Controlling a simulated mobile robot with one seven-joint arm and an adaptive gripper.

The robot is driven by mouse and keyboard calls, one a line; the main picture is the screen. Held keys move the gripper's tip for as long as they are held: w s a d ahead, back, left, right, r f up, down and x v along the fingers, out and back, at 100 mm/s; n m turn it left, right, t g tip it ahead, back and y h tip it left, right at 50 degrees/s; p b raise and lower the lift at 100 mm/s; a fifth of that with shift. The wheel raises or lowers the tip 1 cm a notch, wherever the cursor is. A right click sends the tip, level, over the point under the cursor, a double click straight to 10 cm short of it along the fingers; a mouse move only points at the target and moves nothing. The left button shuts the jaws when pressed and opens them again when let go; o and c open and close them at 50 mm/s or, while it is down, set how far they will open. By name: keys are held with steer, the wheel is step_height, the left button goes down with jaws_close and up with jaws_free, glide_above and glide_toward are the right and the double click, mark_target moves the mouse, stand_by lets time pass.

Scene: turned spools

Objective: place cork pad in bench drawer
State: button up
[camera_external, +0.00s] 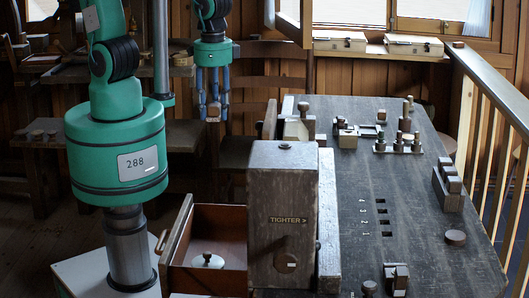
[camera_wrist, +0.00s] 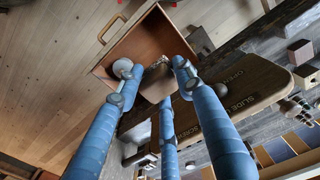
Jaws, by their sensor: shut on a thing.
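The cork pad, a small tan block (camera_external: 213,114), is held between the blue fingers of my gripper (camera_external: 214,106), high in the air behind the drawer and left of the bench. In the wrist view the tan pad (camera_wrist: 157,86) shows between the fingertips (camera_wrist: 158,80), partly covered by them. The bench drawer (camera_external: 176,238) is pulled open on the left side of the bench, with reddish-brown inner walls. A pale round knobbed lid (camera_external: 207,261) lies inside it. The open drawer (camera_wrist: 150,40) also shows beyond the fingertips in the wrist view.
A wooden box marked "TIGHTER" (camera_external: 283,215) stands right beside the drawer. The dark bench top (camera_external: 400,215) carries pegs, blocks and a round puck (camera_external: 455,237). A chair (camera_external: 270,85) and a side table stand behind. The air above the drawer looks clear.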

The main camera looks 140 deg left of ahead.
glide_above(219, 236)
step_height(219, 236, down, 26)
steer(key=shift+r, duration=0.1)
stand_by(0.3)
steer(key=shift+w+f+b, duration=0.1)
steer(key=shift+f+b, duration=0.7)
steer(key=shift+f, duration=2.3)
steer(key=shift+f+b, duration=0.5)
steer(key=shift+f, duration=1.4)
steer(key=shift+f, duration=0.15)
steer(key=o, duration=0.8)
